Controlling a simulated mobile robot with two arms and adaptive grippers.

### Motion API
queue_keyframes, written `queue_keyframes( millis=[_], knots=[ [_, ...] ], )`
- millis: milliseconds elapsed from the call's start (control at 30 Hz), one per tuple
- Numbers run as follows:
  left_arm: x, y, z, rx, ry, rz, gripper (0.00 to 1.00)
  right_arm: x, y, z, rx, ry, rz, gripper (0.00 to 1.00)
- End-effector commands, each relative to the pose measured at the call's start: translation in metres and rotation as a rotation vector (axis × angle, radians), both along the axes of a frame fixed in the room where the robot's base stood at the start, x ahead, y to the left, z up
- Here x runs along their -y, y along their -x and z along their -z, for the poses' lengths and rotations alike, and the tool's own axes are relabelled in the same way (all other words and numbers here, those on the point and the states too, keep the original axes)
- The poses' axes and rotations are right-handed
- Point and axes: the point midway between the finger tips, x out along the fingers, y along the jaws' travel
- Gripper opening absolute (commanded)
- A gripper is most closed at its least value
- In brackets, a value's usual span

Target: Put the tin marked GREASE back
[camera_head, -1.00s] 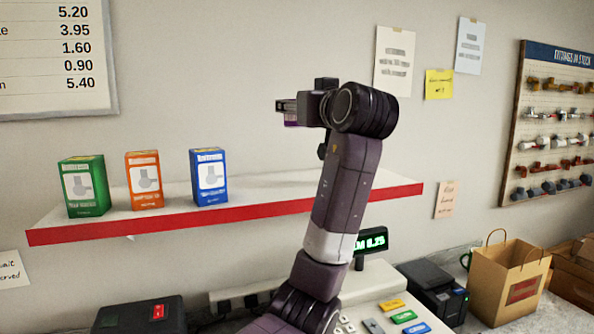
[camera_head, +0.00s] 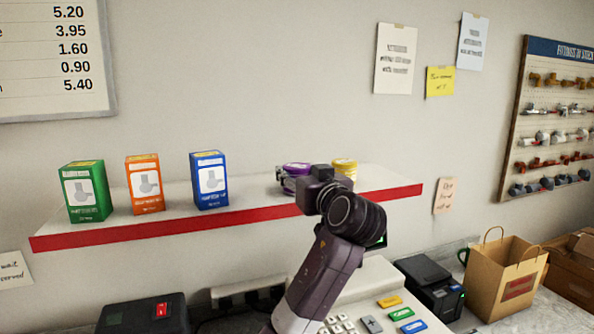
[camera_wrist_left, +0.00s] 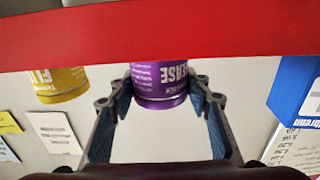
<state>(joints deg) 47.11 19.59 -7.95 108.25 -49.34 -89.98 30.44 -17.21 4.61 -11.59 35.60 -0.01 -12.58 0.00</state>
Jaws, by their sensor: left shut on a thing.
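The purple GREASE tin (camera_head: 298,168) is at the shelf, toward its right part, beside a yellow tin (camera_head: 345,167). In the left wrist view, which is upside down, the purple tin (camera_wrist_left: 160,82) shows the letters "EASE" and sits between the two fingers of my left gripper (camera_wrist_left: 160,103). My left gripper (camera_head: 287,184) is shut on this tin from the front. The shelf's red front edge (camera_wrist_left: 160,35) hides the tin's lower part, so I cannot tell whether it rests on the shelf. My right gripper is not in view.
Green (camera_head: 85,192), orange (camera_head: 145,184) and blue (camera_head: 209,180) boxes stand on the shelf (camera_head: 130,236) at left. Bare shelf lies between the blue box and the purple tin. Below are a till (camera_head: 375,285), a black printer (camera_head: 432,285) and a paper bag (camera_head: 505,280).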

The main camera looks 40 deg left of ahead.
Motion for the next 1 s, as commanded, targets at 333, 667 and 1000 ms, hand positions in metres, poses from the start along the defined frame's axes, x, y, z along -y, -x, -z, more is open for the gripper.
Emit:
queue_keyframes(
  millis=[333,667,1000],
  knots=[
    [0.0,0.0,0.004,0.003,-0.002,0.0,0.16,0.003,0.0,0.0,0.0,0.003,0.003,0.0],
    [0.0,0.0,0.005,0.002,0.0,0.0,0.62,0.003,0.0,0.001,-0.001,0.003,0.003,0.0],
    [0.01,0.004,0.006,0.006,0.0,0.004,0.62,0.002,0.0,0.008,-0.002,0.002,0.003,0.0]
  ],
)
